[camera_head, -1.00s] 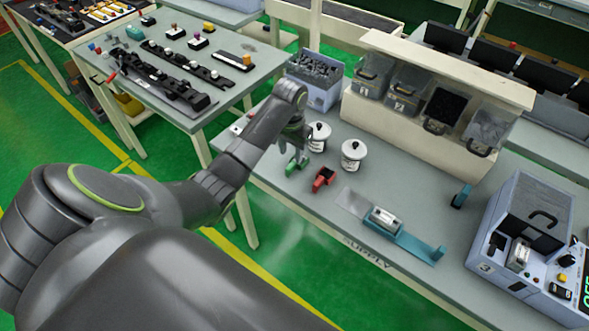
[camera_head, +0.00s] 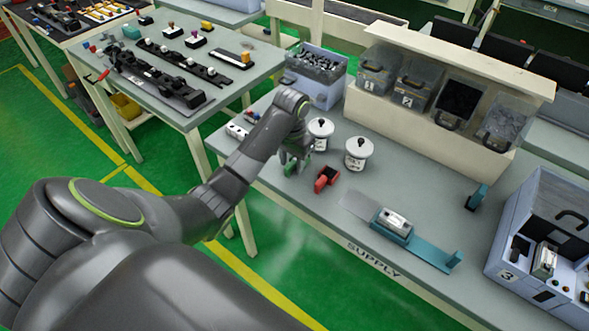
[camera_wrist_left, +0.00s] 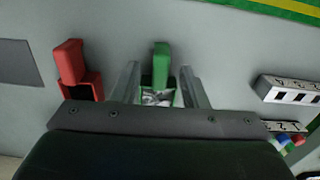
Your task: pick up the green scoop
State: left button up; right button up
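The green scoop (camera_head: 290,168) lies on the grey supply table near its front left edge, partly hidden by my left gripper (camera_head: 296,155) in the head view. In the left wrist view, the green scoop's handle (camera_wrist_left: 161,66) stands between the two fingers of my left gripper (camera_wrist_left: 160,85). A gap shows on each side of the handle, so the fingers are open around it and not closed on it. The scoop's lower part is partly hidden by the gripper body. My right gripper is in neither view.
A red scoop (camera_head: 326,179) lies close beside the green one; it also shows in the wrist view (camera_wrist_left: 72,65). Two white tubs (camera_head: 358,154) stand just behind. A blue-grey bin (camera_head: 318,88) is farther back. A teal holder (camera_head: 425,250) lies to the right.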

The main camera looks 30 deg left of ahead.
pick_arm(q)
jog(key=shift+f, duration=0.1)
grip_shut()
dwell(0.4)
